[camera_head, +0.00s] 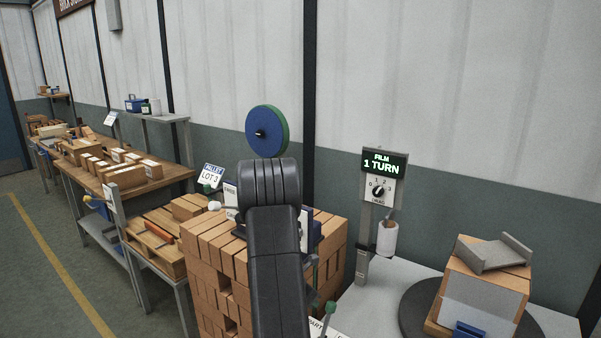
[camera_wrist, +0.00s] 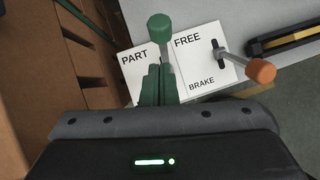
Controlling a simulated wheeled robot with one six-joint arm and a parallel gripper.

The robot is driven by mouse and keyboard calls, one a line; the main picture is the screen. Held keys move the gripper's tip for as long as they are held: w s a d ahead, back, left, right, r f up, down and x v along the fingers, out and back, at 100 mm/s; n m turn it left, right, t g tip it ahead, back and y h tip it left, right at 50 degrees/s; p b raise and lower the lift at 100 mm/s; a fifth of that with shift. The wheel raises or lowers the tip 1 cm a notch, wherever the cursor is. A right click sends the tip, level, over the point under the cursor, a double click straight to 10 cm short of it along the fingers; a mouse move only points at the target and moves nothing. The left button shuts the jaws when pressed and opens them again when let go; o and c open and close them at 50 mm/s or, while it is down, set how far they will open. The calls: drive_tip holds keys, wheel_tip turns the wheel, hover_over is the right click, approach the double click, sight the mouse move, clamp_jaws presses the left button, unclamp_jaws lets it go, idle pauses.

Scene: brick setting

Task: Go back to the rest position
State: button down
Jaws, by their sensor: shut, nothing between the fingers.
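My gripper (camera_wrist: 158,84) shows in the wrist view as two green fingers closed together, with nothing between them. Beyond the fingertips stands a lever with a green knob (camera_wrist: 160,27); whether the fingers touch its stem I cannot tell. A white label plate (camera_wrist: 205,72) reads PART, FREE and BRAKE. A lever with an orange knob (camera_wrist: 261,71) stands to the right of the fingers. In the head view my dark arm fills the lower middle and mostly hides my gripper. The green knob (camera_head: 330,307) shows just right of my arm.
A tall brick stack (camera_head: 207,262) stands close behind and left of my arm. A post with a "1 TURN" display (camera_head: 385,163) stands right of it. A wrapped brick pack (camera_head: 484,295) sits on a dark turntable (camera_head: 412,311). A workbench with bricks (camera_head: 168,177) runs along the left.

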drive_tip(key=w+d+r+v, duration=0.1)
drive_tip(key=v, duration=0.7)
drive_tip(key=w+d+f+b, duration=0.1)
drive_tip(key=d+f+b, duration=0.25)
drive_tip(key=f, duration=0.85)
drive_tip(key=s+a+f+t+h+b, duration=0.4)
drive_tip(key=s+a+b, duration=0.3)
drive_tip(key=b, duration=1.1)
drive_tip(key=shift+s+a+f+m+t+h, duration=0.35)
drive_tip(key=shift+s+t, duration=0.45)
drive_tip(key=shift+s, duration=0.35)
drive_tip(key=shift+b, duration=0.3)
